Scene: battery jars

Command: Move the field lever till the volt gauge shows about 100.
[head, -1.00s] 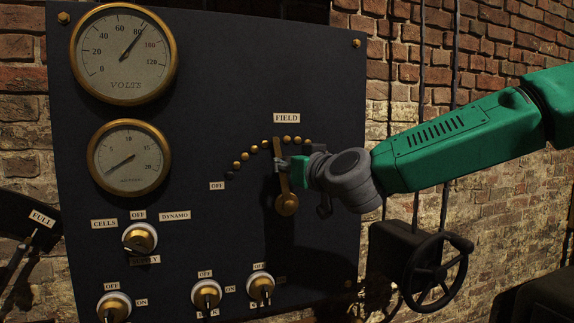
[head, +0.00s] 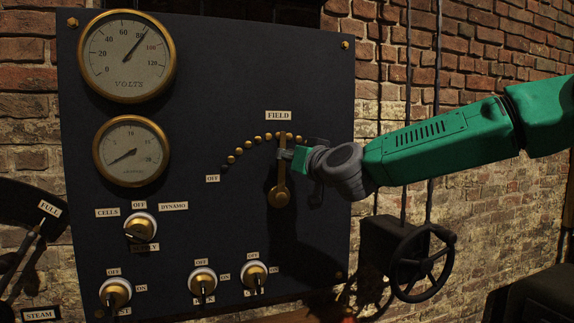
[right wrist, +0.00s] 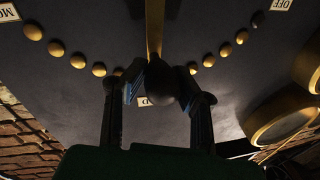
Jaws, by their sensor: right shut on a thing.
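The field lever (head: 280,172) is a brass arm on a dark panel, standing nearly upright on its lower pivot, with its upper end at an arc of brass studs (head: 257,139). My right gripper (head: 284,153) is shut on the lever's upper part. My left gripper is not in view.
A second gauge (head: 131,151) sits below the volt gauge. Several knobs, such as the cells/dynamo switch (head: 140,228), line the lower panel. A black handwheel (head: 422,263) stands right of the panel, below my right arm.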

